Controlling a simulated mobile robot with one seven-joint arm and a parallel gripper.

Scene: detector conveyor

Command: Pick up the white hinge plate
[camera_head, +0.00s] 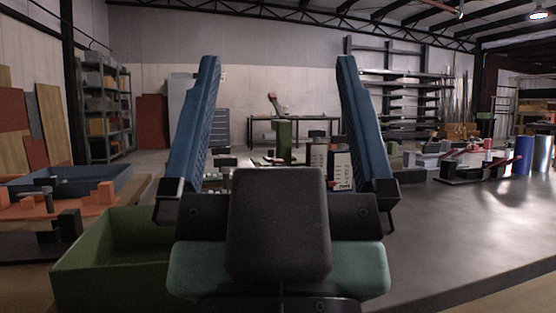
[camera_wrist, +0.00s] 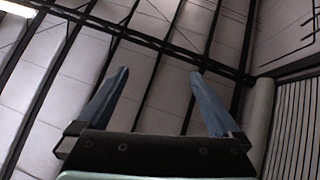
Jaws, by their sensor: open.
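My gripper (camera_head: 278,62) stands upright close in front of the head camera, with its two blue fingers wide apart and nothing between them. In the wrist view my gripper (camera_wrist: 159,73) is also open and empty, pointing toward the ceiling. I cannot pick out the white hinge plate with certainty. A small pale upright piece with dark marks (camera_head: 342,171) shows on the table beyond, between the fingers and beside the right one; I cannot tell whether it is the plate. My gripper hides part of the table's middle.
A dark table (camera_head: 470,220) extends to the right, its front right part clear. A green open box (camera_head: 110,270) is at the lower left, near a blue tray (camera_head: 95,183) and orange parts (camera_head: 60,207).

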